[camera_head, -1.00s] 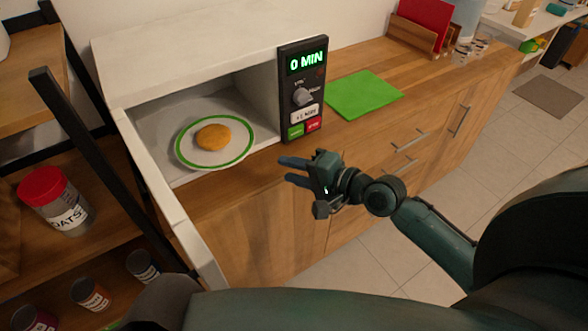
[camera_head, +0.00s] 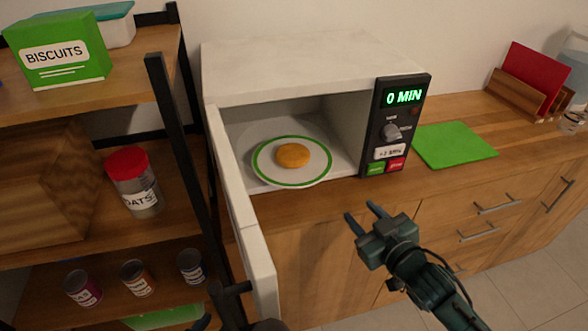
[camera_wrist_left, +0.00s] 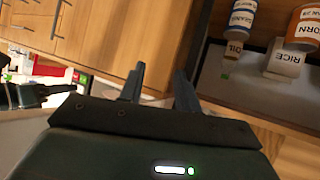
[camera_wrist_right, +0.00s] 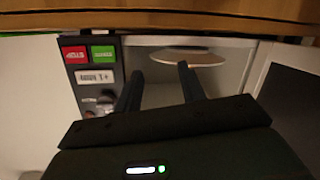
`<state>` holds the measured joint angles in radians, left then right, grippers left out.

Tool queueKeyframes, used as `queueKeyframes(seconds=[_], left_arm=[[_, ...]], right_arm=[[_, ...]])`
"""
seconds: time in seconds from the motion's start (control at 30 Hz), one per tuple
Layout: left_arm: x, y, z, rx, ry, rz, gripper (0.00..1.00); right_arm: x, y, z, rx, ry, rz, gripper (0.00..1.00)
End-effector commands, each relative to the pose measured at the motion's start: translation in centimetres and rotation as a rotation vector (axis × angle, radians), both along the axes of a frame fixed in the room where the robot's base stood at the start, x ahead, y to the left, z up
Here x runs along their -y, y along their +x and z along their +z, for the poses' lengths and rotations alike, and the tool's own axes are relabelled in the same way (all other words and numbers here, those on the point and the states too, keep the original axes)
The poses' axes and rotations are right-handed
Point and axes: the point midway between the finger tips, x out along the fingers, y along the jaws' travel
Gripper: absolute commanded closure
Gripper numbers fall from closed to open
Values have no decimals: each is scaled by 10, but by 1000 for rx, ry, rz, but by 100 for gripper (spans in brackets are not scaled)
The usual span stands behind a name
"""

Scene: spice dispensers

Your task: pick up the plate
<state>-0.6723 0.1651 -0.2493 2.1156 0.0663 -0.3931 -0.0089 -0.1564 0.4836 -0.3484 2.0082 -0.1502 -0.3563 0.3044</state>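The plate (camera_head: 262,172) is white with a green rim and carries a round golden-brown food piece (camera_head: 293,155). It lies inside the open microwave (camera_head: 300,68). The plate also shows edge-on in the right wrist view (camera_wrist_right: 188,57), beyond the fingers. My right gripper (camera_head: 361,210) is open and empty, in front of the counter edge, below and to the right of the plate, not touching it. Its fingers also show apart in the right wrist view (camera_wrist_right: 159,70). My left gripper (camera_wrist_left: 159,70) is open with nothing between its fingers; in the head view only dark parts show low near the door.
The microwave door (camera_head: 245,240) hangs open toward me, left of the plate. A shelf rack (camera_head: 172,130) holding an oats jar (camera_head: 133,182), cans and a biscuits box (camera_head: 58,52) stands at left. A green mat (camera_head: 455,146) lies on the counter at right.

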Motion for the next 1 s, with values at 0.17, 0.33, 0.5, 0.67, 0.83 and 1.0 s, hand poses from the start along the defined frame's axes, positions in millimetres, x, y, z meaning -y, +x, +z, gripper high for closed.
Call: queueKeyframes(seconds=[0.17, 0.33, 0.5, 0.67, 0.83, 1.0], left_arm=[[4, 1, -10, 14, -27, -3, 67], [6, 2, -13, 23, -41, -5, 67], [8, 2, -8, 32, -51, -8, 67], [8, 2, -3, 32, -46, -9, 67], [7, 1, -2, 30, -34, -12, 67], [7, 0, -6, 21, -27, -14, 67]], right_arm=[[-16, -2, -8, 299, -611, 91, 60], [-31, -7, -7, 498, -1019, 140, 60], [-39, -8, -5, 580, -1188, 157, 60], [-46, 13, -2, 589, -1204, 156, 60], [-57, 44, -2, 586, -1200, 156, 60], [-63, 62, -3, 585, -1199, 157, 60]])
